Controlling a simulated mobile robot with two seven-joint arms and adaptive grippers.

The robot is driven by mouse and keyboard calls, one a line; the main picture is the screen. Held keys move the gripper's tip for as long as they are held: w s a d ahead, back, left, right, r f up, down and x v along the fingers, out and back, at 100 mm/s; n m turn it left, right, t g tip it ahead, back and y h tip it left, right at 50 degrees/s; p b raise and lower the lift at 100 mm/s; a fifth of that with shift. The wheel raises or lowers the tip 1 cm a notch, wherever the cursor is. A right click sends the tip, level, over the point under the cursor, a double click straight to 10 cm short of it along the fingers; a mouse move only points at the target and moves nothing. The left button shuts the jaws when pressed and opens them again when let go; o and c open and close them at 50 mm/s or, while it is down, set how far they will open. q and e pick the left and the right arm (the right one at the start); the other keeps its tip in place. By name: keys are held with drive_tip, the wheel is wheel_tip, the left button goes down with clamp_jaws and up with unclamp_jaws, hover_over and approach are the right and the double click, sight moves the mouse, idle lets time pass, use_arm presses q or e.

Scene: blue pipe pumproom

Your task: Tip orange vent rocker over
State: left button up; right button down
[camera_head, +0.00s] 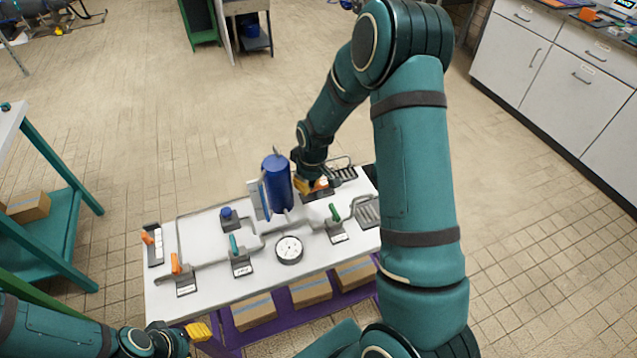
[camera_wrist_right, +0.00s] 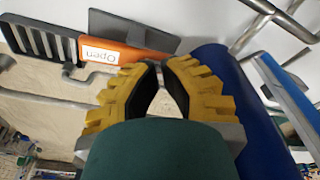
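The orange vent rocker (camera_head: 321,184) is at the far right part of the white bench panel, partly hidden by my right gripper. In the right wrist view an orange piece (camera_wrist_right: 133,53) with a white "Open" label lies across a dark plate, just beyond the fingertips. My right gripper (camera_head: 303,186) is over the panel beside the rocker. Its yellow fingertips (camera_wrist_right: 160,65) are together with nothing between them; whether they touch the orange piece I cannot tell. My left gripper (camera_head: 198,331) hangs by the bench's front left edge, away from the panel; its finger gap does not show.
A blue cylinder (camera_head: 277,180) stands close left of my right gripper and also fills the right of the wrist view (camera_wrist_right: 245,100). Green-handled valves (camera_head: 335,213), a round gauge (camera_head: 289,249) and orange levers (camera_head: 175,264) stand on the panel. Cardboard boxes (camera_head: 254,311) sit below.

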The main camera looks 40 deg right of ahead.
wheel_tip(320, 180, up, 8)
drive_tip(key=p, duration=0.4)
drive_tip(key=shift+f, duration=0.25)
drive_tip(key=shift+w, duration=0.1)
idle(0.4)
